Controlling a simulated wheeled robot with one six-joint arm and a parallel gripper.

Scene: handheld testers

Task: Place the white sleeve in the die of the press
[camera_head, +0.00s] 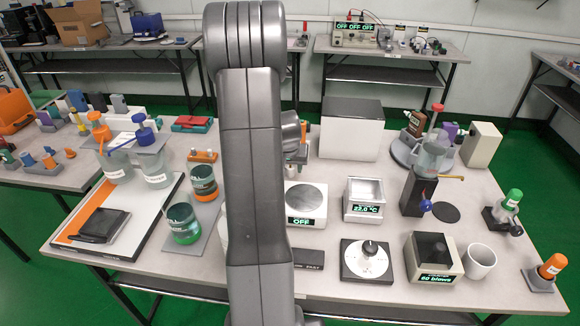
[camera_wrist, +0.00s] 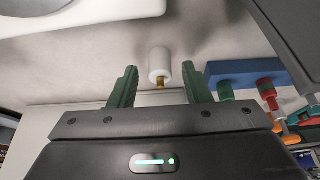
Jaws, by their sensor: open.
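The white sleeve (camera_wrist: 159,61) shows in the wrist view as a small white cylinder with a brass-coloured tip at its lower end. My gripper (camera_wrist: 160,70) is open, with its two green fingers apart on the left and right of the sleeve. Gaps show on both sides, and I see no contact. How deep the sleeve lies between the fingers is hard to tell. In the head view my arm hides the gripper and the sleeve. I cannot tell for certain which device is the press, and no die is clearly visible.
A blue block (camera_wrist: 232,73) with green and red pieces stands right of the gripper. On the table (camera_head: 335,285), a balance (camera_head: 306,204), a heater box (camera_head: 363,199) and a dial device (camera_head: 367,262) stand right of my arm. Glass beakers (camera_head: 182,223) stand left.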

